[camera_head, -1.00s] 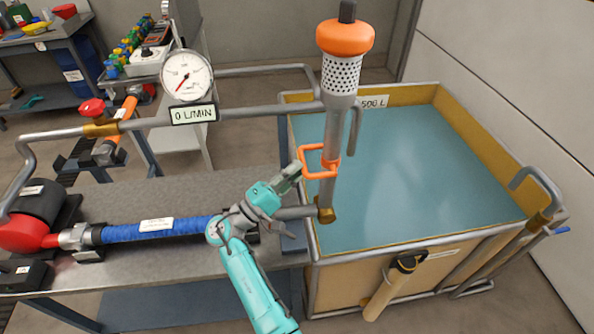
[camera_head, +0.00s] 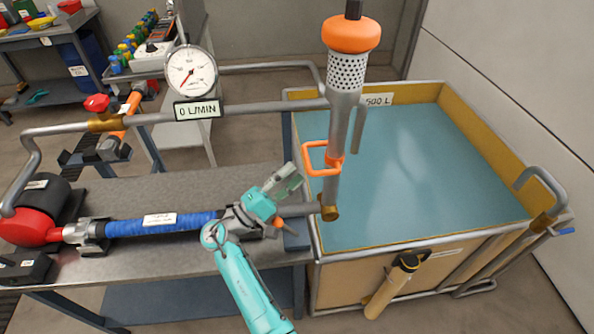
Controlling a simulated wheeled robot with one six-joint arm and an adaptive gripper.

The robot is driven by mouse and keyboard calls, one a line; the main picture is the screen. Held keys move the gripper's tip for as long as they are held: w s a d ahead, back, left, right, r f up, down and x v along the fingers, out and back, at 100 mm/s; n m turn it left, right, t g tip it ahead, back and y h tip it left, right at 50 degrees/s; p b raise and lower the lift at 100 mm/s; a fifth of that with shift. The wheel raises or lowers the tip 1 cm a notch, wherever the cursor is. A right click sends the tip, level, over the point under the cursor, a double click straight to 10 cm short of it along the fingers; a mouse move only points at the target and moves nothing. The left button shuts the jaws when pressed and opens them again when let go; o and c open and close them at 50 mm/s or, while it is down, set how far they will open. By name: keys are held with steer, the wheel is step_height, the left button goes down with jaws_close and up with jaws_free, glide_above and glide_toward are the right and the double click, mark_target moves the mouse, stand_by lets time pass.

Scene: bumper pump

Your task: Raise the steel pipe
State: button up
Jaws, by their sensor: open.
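The steel pipe (camera_head: 336,152) stands upright at the edge of the tank, held at its lower end by a brass joint (camera_head: 330,213). It carries a perforated strainer (camera_head: 347,74) with an orange cap (camera_head: 353,34) on top. An orange loop handle (camera_head: 318,160) sticks out from its left side. My gripper (camera_head: 294,180) is open and empty, just below and left of the handle, apart from it. It points up and to the right over the bench edge.
The water tank (camera_head: 450,93) lies right of the pipe. A gauge (camera_head: 190,72) with a 0 L/MIN sign and a horizontal pipe (camera_head: 250,107) cross behind. A blue hose (camera_head: 150,224) and red pump (camera_head: 25,228) lie on the bench (camera_head: 150,265).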

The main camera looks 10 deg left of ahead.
steer(key=v, duration=0.9)
steer(key=shift+s+a, duration=0.15)
steer(key=shift+f, duration=0.1)
stand_by(0.3)
